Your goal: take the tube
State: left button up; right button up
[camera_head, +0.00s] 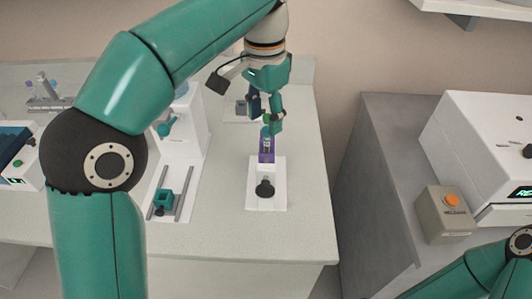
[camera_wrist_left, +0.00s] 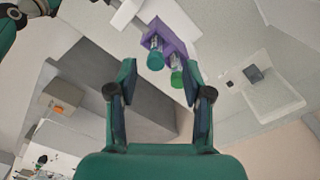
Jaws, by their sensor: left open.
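A purple holder (camera_head: 266,156) stands on a white base plate in the head view. In the left wrist view the holder (camera_wrist_left: 172,38) carries a tube with a teal cap (camera_wrist_left: 155,59) and a tube with a green cap (camera_wrist_left: 176,78). My left gripper (camera_head: 268,124) is above and at the holder's far side in the head view. In the left wrist view my left gripper (camera_wrist_left: 158,78) is open, its fingers apart with both caps showing in the gap. Neither tube looks gripped. The tubes' lower parts are hidden in the holder. My right gripper is out of view.
The white base plate (camera_head: 253,198) has a black knob (camera_head: 265,188). To its left is a white device with a railed stage (camera_head: 163,199). A tube rack (camera_head: 48,102) stands far left. A grey box with an orange button (camera_head: 452,201) sits on the separate right cabinet.

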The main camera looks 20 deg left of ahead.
aim_at(267, 129)
pick_arm(q)
jog(key=f, duration=0.2)
jog(key=f+b, duration=0.1)
jog(key=f, duration=0.1)
jog(key=shift+d+f, duration=0.2)
jog(key=shift+f, duration=0.2)
jog(key=shift+s, duration=0.1)
grip_shut()
